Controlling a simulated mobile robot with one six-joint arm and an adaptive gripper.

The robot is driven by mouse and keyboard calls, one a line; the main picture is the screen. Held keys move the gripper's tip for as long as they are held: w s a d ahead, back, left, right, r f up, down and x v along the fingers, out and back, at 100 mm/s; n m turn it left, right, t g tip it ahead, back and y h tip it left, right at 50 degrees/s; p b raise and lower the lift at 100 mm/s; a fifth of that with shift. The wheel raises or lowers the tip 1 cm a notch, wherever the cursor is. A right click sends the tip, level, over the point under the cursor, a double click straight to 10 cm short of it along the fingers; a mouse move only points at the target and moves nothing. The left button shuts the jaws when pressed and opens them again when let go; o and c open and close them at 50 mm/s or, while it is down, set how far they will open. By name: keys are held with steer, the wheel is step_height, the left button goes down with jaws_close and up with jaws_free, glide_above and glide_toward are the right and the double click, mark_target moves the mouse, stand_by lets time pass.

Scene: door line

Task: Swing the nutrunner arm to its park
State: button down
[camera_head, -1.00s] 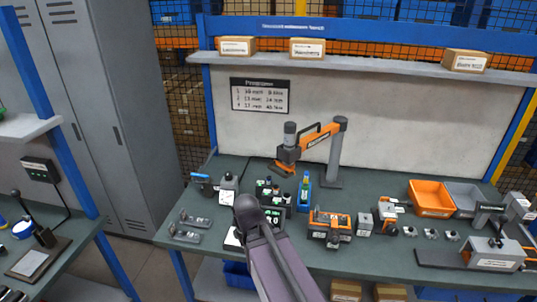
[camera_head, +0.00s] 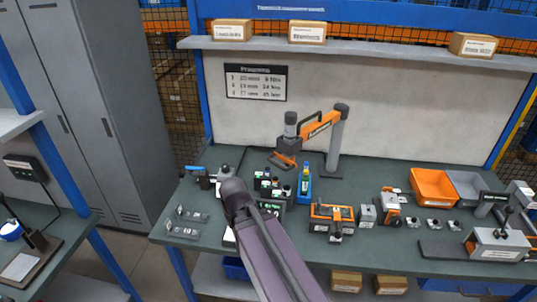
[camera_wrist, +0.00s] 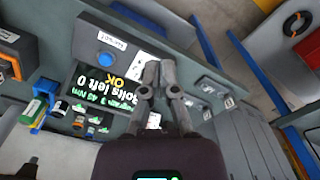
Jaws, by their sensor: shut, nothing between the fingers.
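The nutrunner arm (camera_head: 318,126) is orange and reaches left from a grey post (camera_head: 334,150) at the back of the bench. Its grey and orange head (camera_head: 287,150) hangs over the bench, left of the post. My gripper shows in the wrist view (camera_wrist: 158,72), shut and empty, in front of a controller whose screen (camera_wrist: 108,88) reads "Bolts left 0" and "OK". A blue button (camera_wrist: 105,60) is beside the screen. In the head view my arm hides the gripper and part of the controller. I cannot make out a marked park.
Sockets (camera_head: 272,188) and a blue holder (camera_head: 304,190) stand in front of the nutrunner. Orange tooling (camera_head: 331,217) and an orange bin (camera_head: 433,187) are to the right. A shelf (camera_head: 375,46) with boxes runs above.

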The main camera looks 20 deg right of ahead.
steer(key=w+d+f+n+h+b, duration=0.2)
steer(key=w+d+h+b, duration=0.7)
steer(key=w, duration=0.6)
steer(key=w+d+r+t+h+b, duration=0.1)
steer(key=w+r+h+b, duration=0.1)
steer(key=w, duration=0.4)
steer(key=w+d+r+n+t+h+b, duration=0.1)
steer(key=w+r+h+b, duration=0.2)
steer(key=w+r+h, duration=0.2)
steer(key=w+h, duration=0.2)
steer(key=shift+w+t, duration=0.3)
steer(key=shift+t, duration=0.1)
steer(key=shift+d, duration=0.15)
steer(key=s+d+r, duration=0.1)
steer(key=s+d, duration=0.1)
steer(key=d, duration=0.9)
steer(key=shift+p, duration=0.35)
